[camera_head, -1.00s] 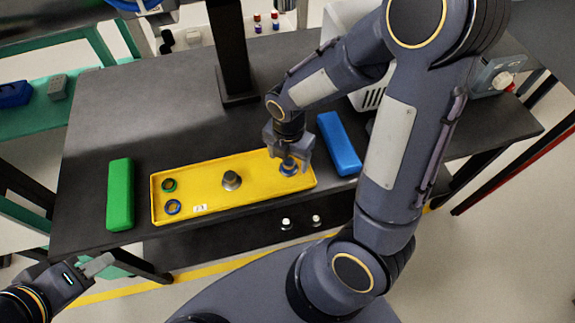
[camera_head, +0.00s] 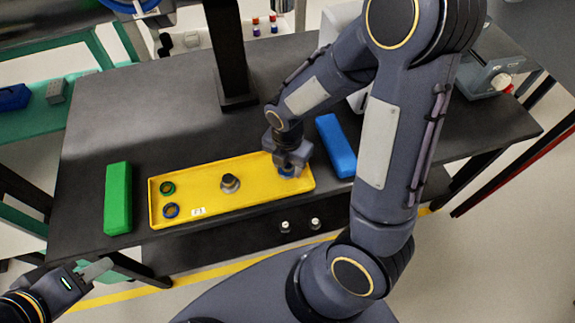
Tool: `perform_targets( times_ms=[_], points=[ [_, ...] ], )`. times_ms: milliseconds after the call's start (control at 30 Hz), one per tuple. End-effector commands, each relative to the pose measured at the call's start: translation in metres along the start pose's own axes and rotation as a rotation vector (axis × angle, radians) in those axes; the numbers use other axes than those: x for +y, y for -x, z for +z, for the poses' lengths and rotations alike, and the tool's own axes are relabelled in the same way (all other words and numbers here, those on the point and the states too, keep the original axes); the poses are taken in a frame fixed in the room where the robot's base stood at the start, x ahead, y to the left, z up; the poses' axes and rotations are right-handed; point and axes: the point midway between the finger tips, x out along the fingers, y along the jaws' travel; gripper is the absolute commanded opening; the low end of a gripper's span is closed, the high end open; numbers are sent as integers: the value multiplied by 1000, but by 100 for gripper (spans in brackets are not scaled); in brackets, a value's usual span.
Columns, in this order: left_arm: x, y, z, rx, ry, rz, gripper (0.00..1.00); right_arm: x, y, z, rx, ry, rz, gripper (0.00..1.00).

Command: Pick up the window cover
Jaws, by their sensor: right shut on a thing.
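A yellow tray (camera_head: 208,190) lies on the dark table. At its right end is a small round blue part (camera_head: 287,171), apparently the window cover, mostly hidden by my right gripper. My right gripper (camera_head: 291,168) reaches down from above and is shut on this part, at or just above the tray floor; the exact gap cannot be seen. My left gripper (camera_head: 98,271) is at the lower left, off the table's front edge and far from the tray. Its fingers overlap in view, so its opening cannot be told.
The tray also holds a grey knob-like piece (camera_head: 230,183), a green ring (camera_head: 167,188) and a blue ring (camera_head: 171,211). A green block (camera_head: 118,198) lies left of the tray, a blue block (camera_head: 336,146) right. A dark post (camera_head: 230,60) rises behind.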

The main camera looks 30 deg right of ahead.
Motion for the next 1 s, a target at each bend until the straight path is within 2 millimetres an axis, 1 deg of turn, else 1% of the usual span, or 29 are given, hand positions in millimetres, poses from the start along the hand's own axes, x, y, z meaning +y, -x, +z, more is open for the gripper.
perform_targets(
  times_ms=[167,267,367,467,500,633,700,800,900,1000],
  points=[
    [1,2,-1,0,0,0,36,1,6,0,-1,0,2,22],
    [2,4,-2,0,0,0,36,1,17,0,-1,0,5,22],
    [4,8,-4,0,0,0,36,1,36,0,-2,-1,6,22],
    [5,11,-6,0,0,0,36,-17,58,-8,-2,-1,9,22],
    [6,13,-7,0,0,0,36,-24,69,-11,-2,-1,10,22],
    [9,20,-10,0,0,0,36,-50,100,-22,-3,-1,10,22],
    [9,19,-10,0,0,0,36,-68,104,-30,-1,-1,6,22],
    [10,22,-11,0,0,0,36,-88,113,-39,-2,-2,6,22],
    [11,25,-12,0,0,0,36,-104,121,-46,-2,-1,6,22],
    [12,27,-13,0,0,0,36,-115,126,-52,-1,-1,4,22]
  ],
)
